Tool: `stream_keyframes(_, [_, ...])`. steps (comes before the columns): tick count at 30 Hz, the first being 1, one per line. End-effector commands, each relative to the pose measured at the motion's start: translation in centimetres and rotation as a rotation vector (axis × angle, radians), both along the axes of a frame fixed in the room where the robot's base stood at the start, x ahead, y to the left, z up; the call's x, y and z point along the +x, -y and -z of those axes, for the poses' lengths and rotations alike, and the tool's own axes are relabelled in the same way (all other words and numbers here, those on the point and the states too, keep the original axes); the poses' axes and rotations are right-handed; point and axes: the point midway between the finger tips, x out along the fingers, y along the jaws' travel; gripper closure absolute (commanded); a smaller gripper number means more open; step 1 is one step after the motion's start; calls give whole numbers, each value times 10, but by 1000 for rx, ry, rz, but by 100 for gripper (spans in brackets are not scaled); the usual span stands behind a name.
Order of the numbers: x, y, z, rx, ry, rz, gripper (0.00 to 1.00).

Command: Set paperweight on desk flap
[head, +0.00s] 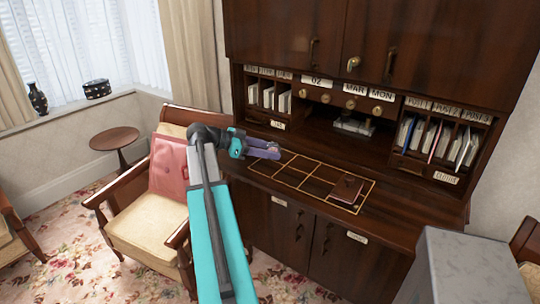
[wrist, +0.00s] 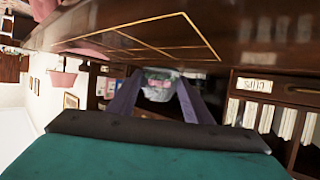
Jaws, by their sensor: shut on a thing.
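My gripper (head: 276,150) has purple fingers and is over the left back part of the wooden desk flap (head: 415,203). In the wrist view my gripper (wrist: 157,100) is shut on the paperweight (wrist: 158,92), a pale, glassy lump with pink in it. The fingers cover its sides, and I cannot make it out in the head view. The flap is dark, glossy wood with a gold-lined grid. In the wrist view the flap (wrist: 235,25) appears at the top, tilted, apart from the paperweight.
A brown book (head: 347,188) lies in the grid's right front cell. Pigeonholes with letters (head: 455,143) and a small silvery stand (head: 354,126) are at the back. A pink-cushioned armchair (head: 150,220) stands left. The other grid cells look clear.

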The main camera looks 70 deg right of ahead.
Motion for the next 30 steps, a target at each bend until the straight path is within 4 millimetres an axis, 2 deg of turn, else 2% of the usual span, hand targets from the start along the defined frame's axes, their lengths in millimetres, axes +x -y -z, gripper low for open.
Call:
stream_keyframes(4, [-2,10,0,-1,0,0,85])
stream_keyframes(17, [-2,9,3,-1,-2,0,85])
stream_keyframes(30, [-3,9,33,-1,-2,1,85])
